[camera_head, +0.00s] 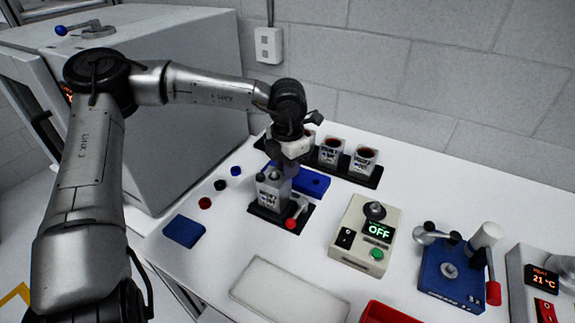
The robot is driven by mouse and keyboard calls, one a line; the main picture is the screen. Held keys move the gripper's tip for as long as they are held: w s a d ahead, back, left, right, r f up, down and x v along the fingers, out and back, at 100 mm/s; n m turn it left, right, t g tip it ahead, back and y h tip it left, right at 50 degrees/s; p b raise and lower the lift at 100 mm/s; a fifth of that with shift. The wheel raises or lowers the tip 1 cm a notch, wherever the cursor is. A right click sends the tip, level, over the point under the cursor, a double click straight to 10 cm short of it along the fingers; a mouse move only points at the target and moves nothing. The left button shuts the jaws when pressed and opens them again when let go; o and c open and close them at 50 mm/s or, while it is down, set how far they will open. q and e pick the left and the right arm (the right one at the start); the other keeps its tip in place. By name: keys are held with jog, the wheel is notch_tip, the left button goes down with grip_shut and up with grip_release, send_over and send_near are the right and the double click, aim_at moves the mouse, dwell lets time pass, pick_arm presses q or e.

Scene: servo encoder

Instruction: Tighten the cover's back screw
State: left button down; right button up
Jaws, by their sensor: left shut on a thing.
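A small pale unit with a grey cover (272,190) and dark printed marks stands upright in a black fixture (267,215) with a red-tipped lever (293,222). Dark round screw heads show on top of the cover at its front. My left gripper (285,171) reaches down from above to the back of the cover. Its jaws are shut on what appears to be the back screw, which the fingers and wrist hide. Whether the screw is seated cannot be seen. My right gripper is not in view.
A blue holder (312,182) lies close behind the fixture. Cups with dark contents (363,160) stand in a black rack at the back. A switch box (362,235) reading OFF and a blue lever device (451,276) stand right. A pale tray (288,291) lies in front.

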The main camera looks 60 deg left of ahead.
pick_arm(q)
jog(key=m, duration=0.5)
jog(key=shift+m, duration=1.4)
jog(key=c, duration=1)
grip_release()
jog(key=shift+o, duration=0.2)
jog(key=shift+r, duration=0.1)
notch_tip(320, 180, up, 14)
jog(key=p, duration=0.4)
